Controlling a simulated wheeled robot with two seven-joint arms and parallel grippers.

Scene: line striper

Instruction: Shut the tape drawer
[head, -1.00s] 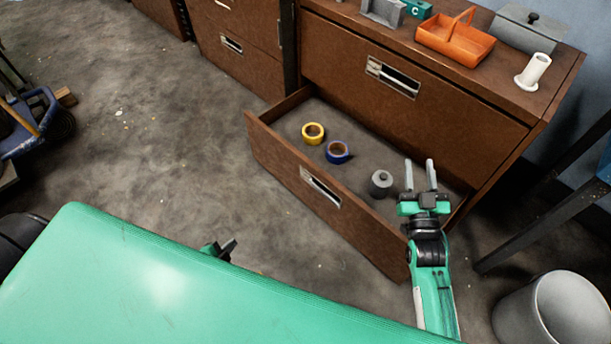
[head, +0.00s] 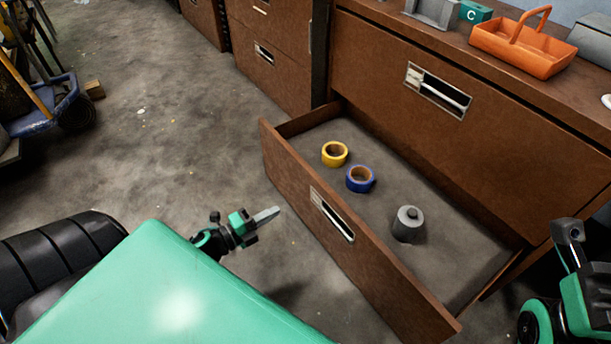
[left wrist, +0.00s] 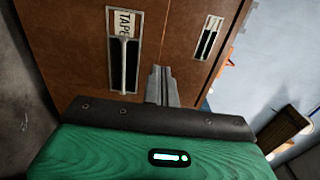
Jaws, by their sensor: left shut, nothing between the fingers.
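The tape drawer (head: 290,200) stands pulled out of the brown cabinet. It holds a yellow tape roll (head: 334,154), a blue tape roll (head: 360,179) and a grey lidded weight-like object (head: 409,224). In the left wrist view its front (left wrist: 85,45) shows a TAPE label above a recessed handle. My left gripper (head: 268,214) is shut and empty, in front of the drawer front and left of its handle (head: 332,213). Its closed fingers also show in the left wrist view (left wrist: 160,80), pointing at the drawer front.
An upper drawer (head: 440,90) above is closed. The cabinet top bears an orange basket (head: 525,45) and a teal block (head: 475,11). Bare floor (head: 170,140) lies left of the drawer. A blue wheeled object (head: 50,105) stands at the far left.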

